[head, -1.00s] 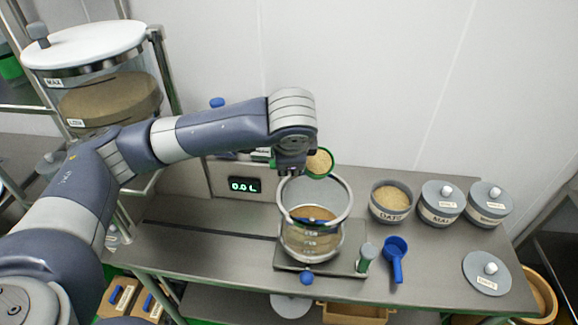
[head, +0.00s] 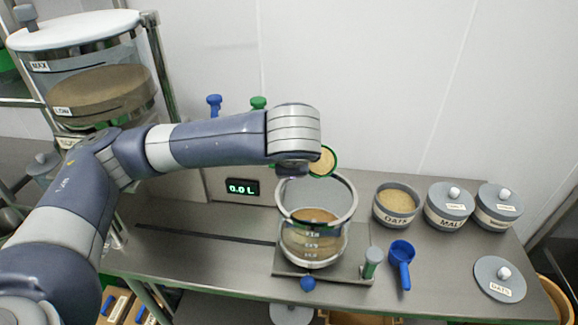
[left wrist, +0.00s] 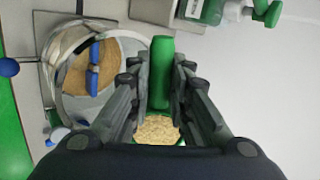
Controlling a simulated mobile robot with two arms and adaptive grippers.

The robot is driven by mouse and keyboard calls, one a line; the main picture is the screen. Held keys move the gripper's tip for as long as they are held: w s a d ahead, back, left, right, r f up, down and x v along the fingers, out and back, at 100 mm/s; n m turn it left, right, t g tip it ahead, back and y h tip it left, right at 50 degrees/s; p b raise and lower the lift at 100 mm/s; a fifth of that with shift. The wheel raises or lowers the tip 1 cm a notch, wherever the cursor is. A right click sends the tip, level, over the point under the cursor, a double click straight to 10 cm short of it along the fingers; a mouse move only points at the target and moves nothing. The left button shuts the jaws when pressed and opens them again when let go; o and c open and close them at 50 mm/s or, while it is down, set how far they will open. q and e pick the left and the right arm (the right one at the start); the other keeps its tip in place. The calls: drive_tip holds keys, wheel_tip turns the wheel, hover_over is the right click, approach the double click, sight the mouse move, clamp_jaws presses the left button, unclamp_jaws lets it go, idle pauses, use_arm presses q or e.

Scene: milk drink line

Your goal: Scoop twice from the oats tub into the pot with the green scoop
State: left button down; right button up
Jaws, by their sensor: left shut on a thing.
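My left gripper (left wrist: 160,95) is shut on the handle of the green scoop (left wrist: 161,72). The scoop holds pale oats (left wrist: 158,128); its green rim also shows in the head view (head: 334,158), just behind the pot's far rim. The scoop looks roughly level. The clear pot (head: 343,238) has a metal rim, brown contents and a blue part inside; it also shows in the left wrist view (left wrist: 128,42). The open oats tub (head: 396,221) stands right of the pot with oats in it. In the head view my wrist hides the fingers. My right gripper is not in view.
A blue scoop (head: 401,262) lies right of the pot. Two lidded tubs (head: 449,211) (head: 496,212) stand beyond the oats tub, and a loose lid (head: 499,279) lies in front. A display (head: 242,187) reads 0.0 L. A large tank (head: 90,60) stands at the left.

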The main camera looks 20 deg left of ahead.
use_arm(q)
drive_tip(key=shift+f+t+y+b, duration=0.3)
drive_tip(key=shift+t+b, duration=0.3)
drive_tip(key=shift+b, duration=0.55)
drive_tip(key=shift+f+t+y+b, duration=0.2)
drive_tip(key=shift+t+y+b, duration=0.3)
drive_tip(key=shift+b, duration=0.6)
drive_tip(key=shift+s+f+t, duration=0.1)
drive_tip(key=shift+f+t, duration=0.05)
drive_tip(key=shift+t, duration=0.65)
drive_tip(key=shift+d+t+y+p, duration=0.1)
drive_tip(key=shift+t+y+p, duration=0.3)
drive_tip(key=shift+t+p, duration=0.6)
drive_tip(key=shift+p, duration=0.45)
drive_tip(key=y+p, duration=0.1)
drive_tip(key=p, duration=0.2)
drive_tip(key=shift+f+t, duration=0.15)
drive_tip(key=shift+t, duration=0.25)
drive_tip(key=p, duration=0.2)
drive_tip(key=t+p, duration=0.1)
drive_tip(key=p, duration=0.1)
drive_tip(key=shift+s+f+y, duration=0.1)
drive_tip(key=shift+f+y, duration=0.15)
drive_tip(key=shift+y, duration=0.05)
drive_tip(key=shift+f+t+y+b, duration=0.35)
drive_tip(key=shift+t+b, duration=0.6)
drive_tip(key=shift+b, duration=0.45)
drive_tip(key=shift+f+t+y+b, duration=0.25)
drive_tip(key=shift+t+y+b, duration=0.2)
drive_tip(key=shift+t+b, duration=0.7)
